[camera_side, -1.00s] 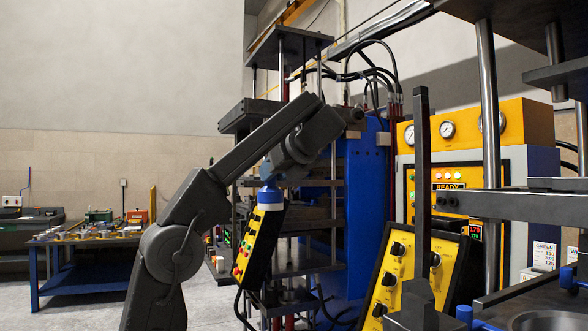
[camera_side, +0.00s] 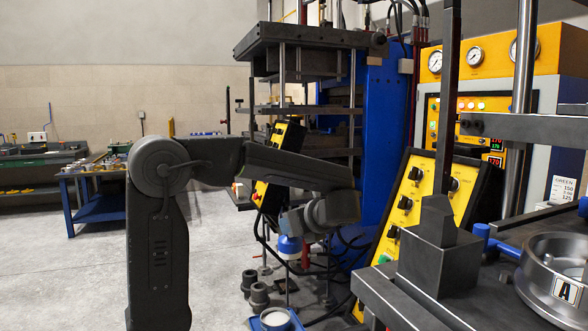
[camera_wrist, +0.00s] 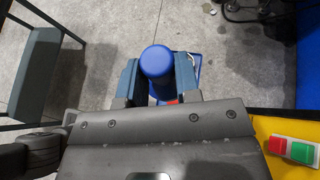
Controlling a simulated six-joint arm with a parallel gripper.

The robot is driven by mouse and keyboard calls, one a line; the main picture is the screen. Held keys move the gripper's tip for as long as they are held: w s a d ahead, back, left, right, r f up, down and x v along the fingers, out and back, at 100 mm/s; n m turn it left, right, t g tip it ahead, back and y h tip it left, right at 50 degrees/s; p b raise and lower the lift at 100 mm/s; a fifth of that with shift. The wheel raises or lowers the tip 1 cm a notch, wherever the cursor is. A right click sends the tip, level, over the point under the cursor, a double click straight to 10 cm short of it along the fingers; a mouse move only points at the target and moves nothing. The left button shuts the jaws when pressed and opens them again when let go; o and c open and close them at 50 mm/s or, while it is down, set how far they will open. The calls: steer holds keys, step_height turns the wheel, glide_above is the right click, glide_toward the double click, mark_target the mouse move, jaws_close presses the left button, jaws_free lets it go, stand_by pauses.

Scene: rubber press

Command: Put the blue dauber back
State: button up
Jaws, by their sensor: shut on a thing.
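In the wrist view the dauber's round blue top (camera_wrist: 157,62) sits between the two fingers of my gripper (camera_wrist: 158,78). Below the dauber in the side view is a blue tray (camera_side: 254,324) with a pale round dish (camera_side: 275,319). A clear gap separates dauber and dish. In the wrist view part of the blue tray (camera_wrist: 195,62) shows behind the dauber; its middle is hidden.
A yellow control box (camera_side: 275,165) is behind my arm, and a yellow panel (camera_side: 412,200) stands to the right. A metal ring mold (camera_side: 555,275) lies at far right. The floor at left is open.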

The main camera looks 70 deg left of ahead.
step_height(320, 180, down, 30)
steer(key=shift+r, duration=0.1)
stand_by(0.4)
steer(key=shift+f, duration=0.55)
stand_by(0.8)
steer(key=o, duration=1.1)
steer(key=v, duration=1.3)
steer(key=s+d+r+n+t+h, duration=0.3)
steer(key=d+r+n+h, duration=0.1)
steer(key=r+n, duration=0.1)
steer(key=s+d+r+n+t+h, duration=0.3)
steer(key=s+d+r+n+h, duration=0.1)
steer(key=r, duration=0.3)
steer(key=s+d+r+n+t+h, duration=0.3)
steer(key=s+d+r+n+h, duration=0.1)
steer(key=r, duration=0.3)
steer(key=shift+d+n, duration=0.2)
steer(key=shift+n, duration=0.7)
